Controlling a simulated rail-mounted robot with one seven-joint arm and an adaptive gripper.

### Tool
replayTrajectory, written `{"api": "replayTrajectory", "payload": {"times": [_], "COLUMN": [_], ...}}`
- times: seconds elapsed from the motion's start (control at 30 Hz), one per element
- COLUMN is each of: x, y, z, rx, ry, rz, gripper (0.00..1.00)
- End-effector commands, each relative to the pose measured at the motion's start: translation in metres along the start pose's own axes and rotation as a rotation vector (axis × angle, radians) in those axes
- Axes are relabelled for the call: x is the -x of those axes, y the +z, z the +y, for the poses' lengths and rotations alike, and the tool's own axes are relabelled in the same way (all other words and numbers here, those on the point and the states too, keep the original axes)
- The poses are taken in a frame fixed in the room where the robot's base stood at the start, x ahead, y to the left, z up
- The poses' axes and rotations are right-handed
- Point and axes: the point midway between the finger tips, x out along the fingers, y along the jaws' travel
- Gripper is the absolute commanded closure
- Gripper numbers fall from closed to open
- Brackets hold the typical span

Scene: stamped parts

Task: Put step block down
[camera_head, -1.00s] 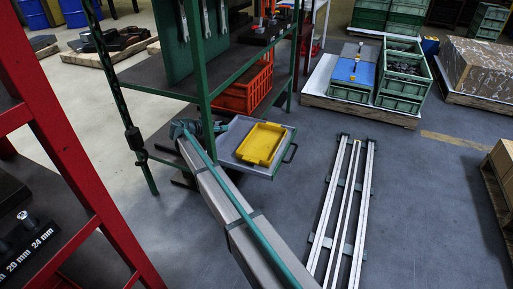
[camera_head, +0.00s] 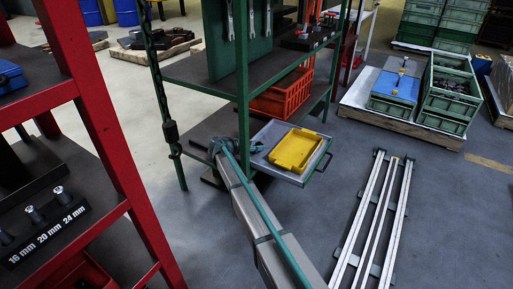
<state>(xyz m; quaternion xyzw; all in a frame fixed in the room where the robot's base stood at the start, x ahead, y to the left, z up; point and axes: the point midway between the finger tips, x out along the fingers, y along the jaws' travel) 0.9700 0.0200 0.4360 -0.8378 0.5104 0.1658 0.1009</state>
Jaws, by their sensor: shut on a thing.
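I cannot make out the step block either. A yellow tray (camera_head: 295,151) lies in a grey pull-out drawer (camera_head: 262,163) low on the green rack (camera_head: 243,75).
A red shelf frame (camera_head: 108,135) fills the left, with a labelled bolt holder (camera_head: 48,228). An orange crate (camera_head: 282,95) sits on the rack. Pale rails (camera_head: 375,215) lie on the floor at right. Green crates (camera_head: 448,95) stand on a pallet behind. Grey floor (camera_head: 460,220) is bare at lower right.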

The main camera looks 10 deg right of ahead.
Motion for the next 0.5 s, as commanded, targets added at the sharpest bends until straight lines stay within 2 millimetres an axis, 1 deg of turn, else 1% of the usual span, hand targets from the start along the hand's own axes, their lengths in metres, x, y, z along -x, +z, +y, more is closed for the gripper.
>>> {"api": "replayTrajectory", "payload": {"times": [0.13, 0.5], "x": [0.000, -0.004], "y": [-0.001, 0.009], "z": [0.000, 0.000], "rx": [0.000, 0.000], "ry": [0.000, 0.000], "rz": [0.001, 0.001], "gripper": [1.00, 1.00]}}
